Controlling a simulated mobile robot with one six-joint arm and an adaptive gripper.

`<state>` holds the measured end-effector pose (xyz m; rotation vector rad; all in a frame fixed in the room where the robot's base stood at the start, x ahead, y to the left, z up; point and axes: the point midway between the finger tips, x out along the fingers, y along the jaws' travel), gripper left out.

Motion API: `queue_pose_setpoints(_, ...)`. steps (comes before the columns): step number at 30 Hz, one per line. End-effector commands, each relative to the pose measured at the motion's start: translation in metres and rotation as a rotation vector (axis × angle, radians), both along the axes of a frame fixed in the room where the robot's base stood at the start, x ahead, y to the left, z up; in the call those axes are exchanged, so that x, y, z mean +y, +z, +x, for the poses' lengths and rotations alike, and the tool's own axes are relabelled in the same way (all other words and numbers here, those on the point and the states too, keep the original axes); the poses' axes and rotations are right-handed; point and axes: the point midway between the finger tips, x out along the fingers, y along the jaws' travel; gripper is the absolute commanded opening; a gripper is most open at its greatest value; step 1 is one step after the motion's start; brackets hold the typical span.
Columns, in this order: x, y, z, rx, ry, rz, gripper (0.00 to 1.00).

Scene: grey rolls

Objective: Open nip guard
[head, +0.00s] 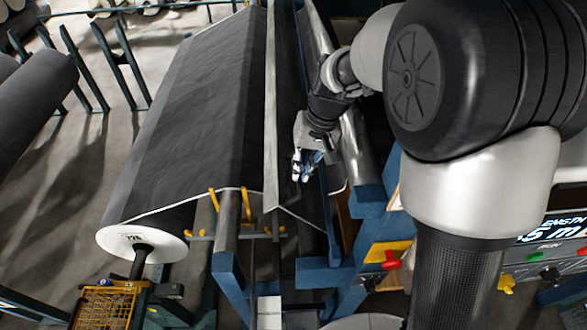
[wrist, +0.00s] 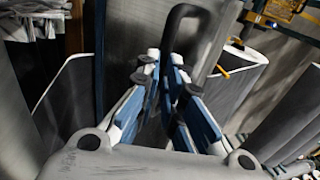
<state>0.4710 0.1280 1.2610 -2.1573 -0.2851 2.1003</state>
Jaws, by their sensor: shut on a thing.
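My gripper (head: 306,168) is low beside the machine in the head view, right of a long pale upright strip (head: 271,110) that looks like the edge of the nip guard. In the wrist view the gripper's blue-padded fingers (wrist: 166,80) are closed around a dark, bent bar handle (wrist: 180,12). The handle stands out in front of a plain grey panel (wrist: 130,40), apparently the guard's face. The lower part of the handle is hidden between the fingers. The head view does not show the handle clearly.
A big dark fabric roll (head: 135,232) with a white end lies left of the strip. Blue frame posts (head: 232,290) and a yellow crate (head: 105,305) stand in front. A control panel with a red knob (head: 391,260) is at right.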

Motion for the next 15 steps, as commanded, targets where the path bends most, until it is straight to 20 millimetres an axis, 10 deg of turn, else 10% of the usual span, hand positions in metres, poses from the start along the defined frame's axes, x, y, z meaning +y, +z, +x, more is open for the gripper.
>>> queue_pose_setpoints(11,-0.0167,-0.0213,-0.0078,0.029,0.008,-0.035,0.0)
queue_pose_setpoints(15,-0.0167,-0.021,-0.0076,0.028,0.009,-0.035,0.23)
